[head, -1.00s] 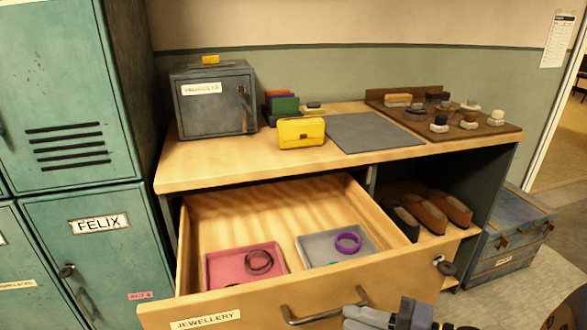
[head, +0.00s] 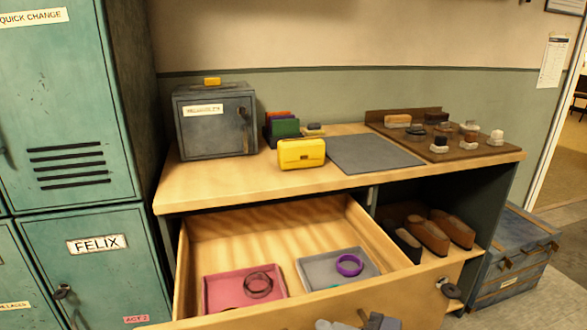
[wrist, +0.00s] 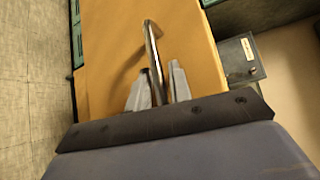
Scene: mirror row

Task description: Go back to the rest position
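My gripper (head: 345,324) shows at the bottom edge of the head view, in front of the open drawer (head: 400,297); most of it is cut off. In the wrist view my gripper (wrist: 159,72) has its two grey fingers apart. The drawer's metal handle (wrist: 152,48) runs between them in the picture; I cannot tell whether either finger touches it. Nothing else shows between the fingers. The drawer holds a pink tray (head: 215,292) with a dark bracelet and a grey tray (head: 318,276) with a purple bracelet.
Teal lockers (head: 85,170) stand at the left. The counter (head: 225,180) above the drawer bears a grey safe (head: 215,135), a yellow purse (head: 301,154), a grey mat (head: 375,153) and a brush board (head: 400,134). Shoes (head: 428,237) lie on the shelf right of the drawer. A blue trunk (head: 515,255) stands at the right.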

